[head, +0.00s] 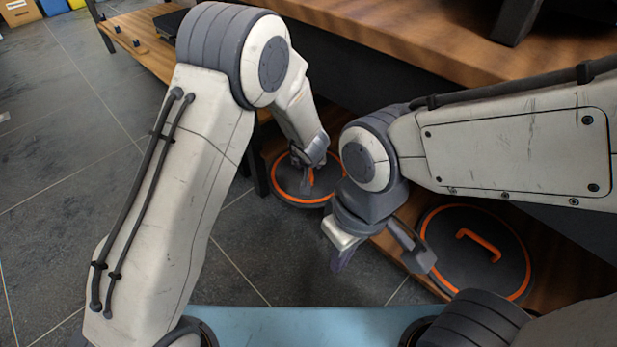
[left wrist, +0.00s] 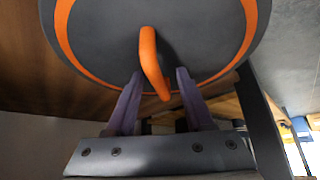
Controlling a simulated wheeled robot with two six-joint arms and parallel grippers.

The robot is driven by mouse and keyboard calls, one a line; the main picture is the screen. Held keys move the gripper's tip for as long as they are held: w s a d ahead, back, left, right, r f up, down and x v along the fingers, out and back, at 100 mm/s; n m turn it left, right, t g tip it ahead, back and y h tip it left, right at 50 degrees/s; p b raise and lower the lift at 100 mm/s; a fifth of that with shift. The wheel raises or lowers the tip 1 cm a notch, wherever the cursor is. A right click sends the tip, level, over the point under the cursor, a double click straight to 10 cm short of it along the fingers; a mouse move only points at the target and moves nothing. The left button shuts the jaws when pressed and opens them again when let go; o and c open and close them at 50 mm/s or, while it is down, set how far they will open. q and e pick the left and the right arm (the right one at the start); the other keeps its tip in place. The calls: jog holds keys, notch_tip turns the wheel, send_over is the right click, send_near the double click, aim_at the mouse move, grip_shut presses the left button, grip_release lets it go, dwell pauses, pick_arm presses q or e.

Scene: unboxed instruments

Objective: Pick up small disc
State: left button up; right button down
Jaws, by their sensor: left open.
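The small disc (head: 287,188) is dark grey with an orange ring and lies on the low wooden shelf, partly hidden by my left gripper (head: 311,165). In the left wrist view the disc (left wrist: 195,45) fills the top, with its orange bar handle (left wrist: 151,62) standing between the fingertips of my left gripper (left wrist: 159,73). The left jaws are open, with a gap beside the handle. My right gripper (head: 382,258) is open and empty, hanging left of the larger disc.
A larger dark disc (head: 455,272) with an orange ring and handle lies on the shelf at right. A wooden tabletop (head: 430,35) overhangs behind the arms. A dark table leg (head: 255,165) stands just left of the small disc. Grey tiled floor (head: 70,180) is clear at left.

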pick_arm(q)
grip_shut()
dwell(1.4)
